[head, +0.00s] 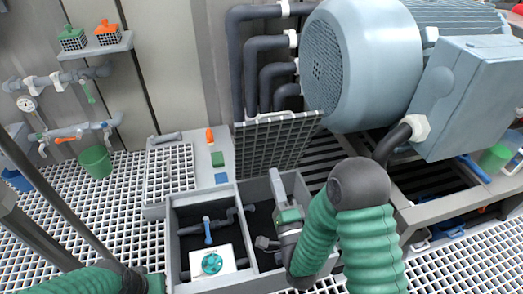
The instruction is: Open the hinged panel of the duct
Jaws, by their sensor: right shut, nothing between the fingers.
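The duct (172,235) is a grey-walled box sunk in the floor, split into compartments by a divider. A dark grating panel with a pale top edge (272,142) stands raised at its back edge, steeply tilted, and looks like the hinged panel. The duct below it is uncovered. My right gripper (284,190) is shut and empty over the right compartment, in front of the panel's lower edge. I cannot tell whether it touches the panel. My right arm hides part of the duct's right side. My left arm shows at the bottom left, its gripper out of view.
Inside the duct are a blue-handled valve (208,230) and a white box with a teal knob (212,263). A large grey-blue motor (365,60) stands behind at right. Dark pipes (236,70) rise behind the panel. A green bucket (95,161) stands on the left floor grating.

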